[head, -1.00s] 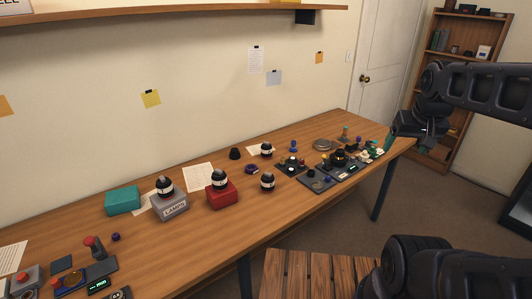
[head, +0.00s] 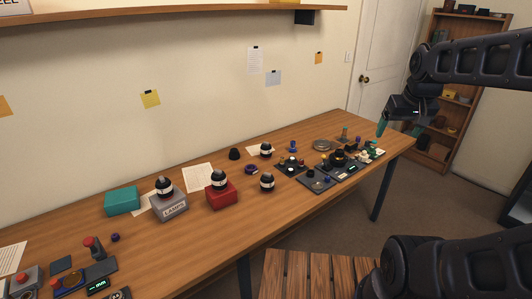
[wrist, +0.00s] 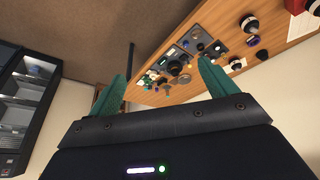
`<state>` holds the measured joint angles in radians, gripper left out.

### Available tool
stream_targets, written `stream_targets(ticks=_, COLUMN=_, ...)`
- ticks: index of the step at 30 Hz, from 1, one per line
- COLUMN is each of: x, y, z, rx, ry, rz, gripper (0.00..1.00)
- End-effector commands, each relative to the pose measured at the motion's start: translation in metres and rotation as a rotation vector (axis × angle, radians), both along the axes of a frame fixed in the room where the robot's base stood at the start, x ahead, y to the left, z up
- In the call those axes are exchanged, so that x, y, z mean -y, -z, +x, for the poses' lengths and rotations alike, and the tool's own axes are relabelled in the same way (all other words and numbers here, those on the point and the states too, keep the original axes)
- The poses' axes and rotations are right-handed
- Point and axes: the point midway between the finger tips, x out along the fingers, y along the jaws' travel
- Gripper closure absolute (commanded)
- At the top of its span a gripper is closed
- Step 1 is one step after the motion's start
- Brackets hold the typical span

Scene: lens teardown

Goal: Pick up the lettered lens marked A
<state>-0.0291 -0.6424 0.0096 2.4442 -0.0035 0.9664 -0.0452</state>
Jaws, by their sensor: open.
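Several dark dome-topped pieces with white bands could be the lettered lenses; no letter is readable, so I cannot tell which is A. One (head: 164,187) stands on the grey box marked LAMPS (head: 170,207). One (head: 219,180) stands on the red box (head: 222,197). Two stand directly on the table, one nearer the front (head: 267,182) and one farther back (head: 266,150). My gripper (head: 400,130) is open and empty at the table's far right end, well away from them. Its teal fingers are spread in the wrist view (wrist: 165,80).
Dark trays and small parts (head: 338,160) crowd the table's right end. A teal box (head: 122,201) and control devices (head: 95,260) are on the left. A wooden stool (head: 310,275) is in front. The table's front middle (head: 215,240) is clear.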

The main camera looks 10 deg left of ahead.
Motion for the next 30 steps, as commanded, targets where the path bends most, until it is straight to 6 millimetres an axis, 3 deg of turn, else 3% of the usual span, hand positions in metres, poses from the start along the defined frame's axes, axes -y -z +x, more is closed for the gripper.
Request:
stream_targets(ticks=6, x=-0.019, y=-0.020, z=0.058, rx=-0.038, ry=-0.098, rz=-0.029, gripper=0.15)
stream_targets(ticks=15, x=-0.053, y=-0.033, z=0.140, rx=-0.083, ry=-0.235, rz=-0.066, gripper=0.15)
stream_targets(ticks=23, x=-0.091, y=-0.029, z=0.211, rx=-0.120, ry=-0.355, rz=-0.096, gripper=0.15)
stream_targets(ticks=30, x=-0.132, y=-0.013, z=0.274, rx=-0.155, ry=-0.464, rz=-0.120, gripper=0.15)
